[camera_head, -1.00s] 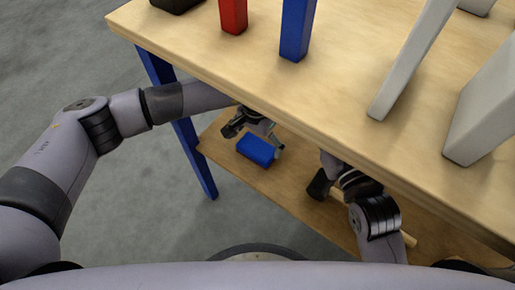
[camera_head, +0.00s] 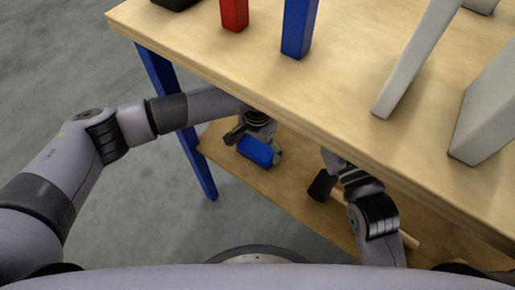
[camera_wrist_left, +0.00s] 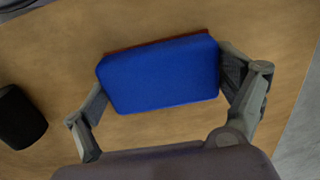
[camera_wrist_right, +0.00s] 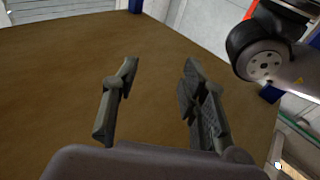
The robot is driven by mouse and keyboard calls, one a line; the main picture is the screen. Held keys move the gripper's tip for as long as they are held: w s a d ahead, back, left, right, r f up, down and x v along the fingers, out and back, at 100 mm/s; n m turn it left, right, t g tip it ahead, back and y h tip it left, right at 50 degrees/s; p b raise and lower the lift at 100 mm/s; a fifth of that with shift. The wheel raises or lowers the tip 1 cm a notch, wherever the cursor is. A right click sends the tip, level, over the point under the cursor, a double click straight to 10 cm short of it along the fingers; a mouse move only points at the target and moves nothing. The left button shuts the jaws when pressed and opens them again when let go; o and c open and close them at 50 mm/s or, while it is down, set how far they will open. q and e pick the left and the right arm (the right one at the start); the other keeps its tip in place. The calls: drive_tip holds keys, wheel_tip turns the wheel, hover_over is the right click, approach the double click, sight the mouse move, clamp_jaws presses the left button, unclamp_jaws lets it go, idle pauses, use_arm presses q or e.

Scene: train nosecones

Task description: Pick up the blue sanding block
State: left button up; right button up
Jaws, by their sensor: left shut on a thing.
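The blue sanding block (camera_head: 260,152) is at the lower wooden shelf, under the table's front edge in the head view. In the left wrist view the block (camera_wrist_left: 160,75) fills the space between the fingers, with a thin reddish-brown strip along its far edge. My left gripper (camera_wrist_left: 166,84) is shut on it, one finger against each short end. I cannot tell whether the block still touches the shelf. My right gripper (camera_wrist_right: 160,66) is open and empty over brown wood in the right wrist view.
The tabletop (camera_head: 220,65) overhangs the lower shelf (camera_head: 300,205) closely. Red, blue and grey pieces stand on the tabletop. A blue leg (camera_head: 190,150) is at left.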

sight(256, 148)
use_arm(q)
drive_tip(key=shift+c, duration=1.3)
drive_tip(key=shift+r, duration=0.15)
drive_tip(key=shift+r, duration=0.2)
drive_tip(key=r, duration=0.1)
drive_tip(key=r+p, duration=0.1)
drive_tip(key=r, duration=0.1)
drive_tip(key=shift+s+a, duration=0.2)
drive_tip(key=shift+a, duration=0.05)
use_arm(e)
drive_tip(key=s+d+f+g+h, duration=0.1)
drive_tip(key=f+g, duration=0.1)
drive_tip(key=f, duration=0.2)
drive_tip(key=s+d+f+g+p, duration=0.1)
drive_tip(key=f+g, duration=0.2)
drive_tip(key=f, duration=0.2)
drive_tip(key=s+d+f+g+h+p, duration=0.1)
drive_tip(key=s+f+g, duration=0.1)
drive_tip(key=f+g, duration=0.1)
drive_tip(key=shift+s+f+h, duration=0.1)
drive_tip(key=shift+f+h, duration=0.2)
drive_tip(key=shift+f, duration=0.35)
use_arm(q)
drive_tip(key=s+a, duration=1)
drive_tip(key=s, duration=0.4)
use_arm(e)
drive_tip(key=shift+s+d+f+g, duration=0.1)
drive_tip(key=shift+s+f+g, duration=0.15)
drive_tip(key=shift+g, duration=0.15)
